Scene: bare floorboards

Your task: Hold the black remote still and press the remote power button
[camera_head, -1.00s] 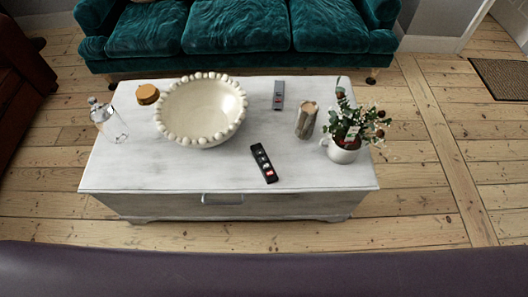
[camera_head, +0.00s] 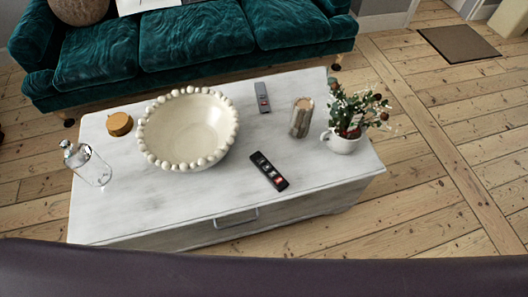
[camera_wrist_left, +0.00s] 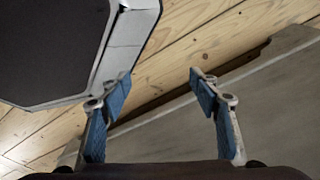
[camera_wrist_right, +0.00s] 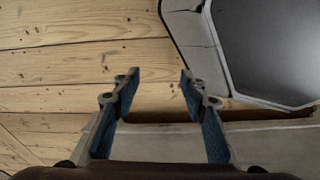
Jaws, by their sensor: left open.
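The black remote (camera_head: 262,163) lies flat near the front edge of the white coffee table (camera_head: 130,215), to the right of the bowl. It has pale buttons and a red mark towards its near end; I cannot tell which button is power. My left gripper (camera_wrist_left: 158,88) is open and empty in the left wrist view. My right gripper (camera_wrist_right: 160,85) is open and empty in the right wrist view. Neither gripper shows in the head view, and neither wrist view shows the remote.
A large beaded bowl (camera_head: 188,132), an orange-lidded jar (camera_head: 119,124), a glass bottle (camera_head: 88,165), a grey remote (camera_head: 262,97), a wooden cylinder (camera_head: 300,118) and a potted plant (camera_head: 343,143) stand or lie on the table. A teal sofa (camera_head: 195,38) is behind.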

